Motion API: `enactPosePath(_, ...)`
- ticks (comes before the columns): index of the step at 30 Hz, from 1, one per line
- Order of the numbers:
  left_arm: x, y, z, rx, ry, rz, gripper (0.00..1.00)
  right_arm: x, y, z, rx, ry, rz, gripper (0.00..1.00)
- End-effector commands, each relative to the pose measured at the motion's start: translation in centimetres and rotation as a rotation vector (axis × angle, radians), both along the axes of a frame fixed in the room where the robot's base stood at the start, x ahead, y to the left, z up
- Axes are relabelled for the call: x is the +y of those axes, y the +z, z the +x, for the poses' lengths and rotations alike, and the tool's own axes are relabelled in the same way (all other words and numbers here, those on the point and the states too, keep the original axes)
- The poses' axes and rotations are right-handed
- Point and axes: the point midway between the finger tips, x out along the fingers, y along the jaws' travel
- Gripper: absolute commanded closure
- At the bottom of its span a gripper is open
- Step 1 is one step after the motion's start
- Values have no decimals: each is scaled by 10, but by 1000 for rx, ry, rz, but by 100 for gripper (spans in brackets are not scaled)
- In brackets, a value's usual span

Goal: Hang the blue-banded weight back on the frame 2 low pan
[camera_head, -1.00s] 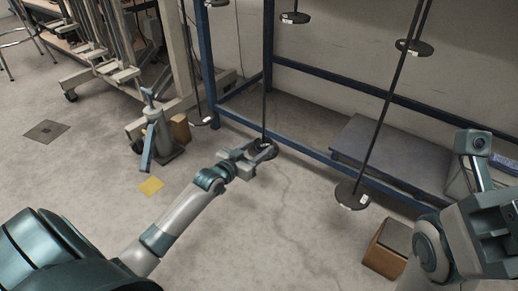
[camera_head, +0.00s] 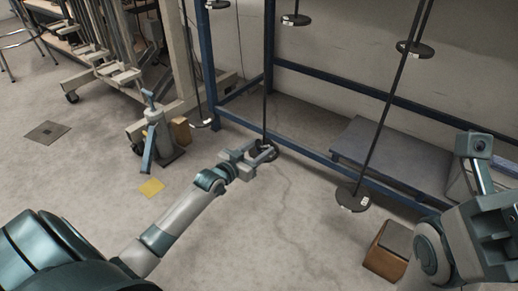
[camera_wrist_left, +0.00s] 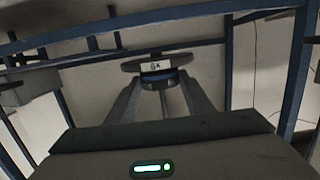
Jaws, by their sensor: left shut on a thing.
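My left gripper (camera_head: 262,155) is at the low end of a dark hanging rod, by a small dark round pan (camera_head: 266,149) near the lower blue beam. In the left wrist view the dark disc (camera_wrist_left: 150,65), with a white label, is just beyond the fingertips (camera_wrist_left: 160,84). The blue-banded weight (camera_wrist_left: 160,77) shows right under the disc, between the two fingers, which are shut on it. Whether the weight is hooked to the pan or only touches it, I cannot tell. My right gripper (camera_head: 495,230) is at the right edge, its fingers not clearly seen.
Other rods carry dark discs (camera_head: 352,197) and (camera_head: 414,48) to the right. A blue frame post (camera_head: 269,60) stands behind my left gripper. A wooden box (camera_head: 388,252) is on the floor at the right, and a jack-like stand (camera_head: 160,135) at the left.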

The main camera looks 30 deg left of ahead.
Motion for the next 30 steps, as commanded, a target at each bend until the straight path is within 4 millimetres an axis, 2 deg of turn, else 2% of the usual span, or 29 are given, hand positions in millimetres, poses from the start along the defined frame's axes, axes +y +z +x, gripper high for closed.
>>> enactPosePath(21, 0, -4, 0, -4, 0, 1, 82, 0, 0, 0, 0, 0, 0, 43)
enactPosePath(22, 0, -4, 0, -4, 0, 1, 46, 0, 0, 0, 0, 0, 0, 43)
enactPosePath(24, 0, -4, 0, -3, 0, 1, 31, 0, 0, 0, 0, 0, 0, 43)
enactPosePath(30, 0, -5, 0, -1, 0, 0, 31, 0, 0, 0, 0, 0, 0, 43)
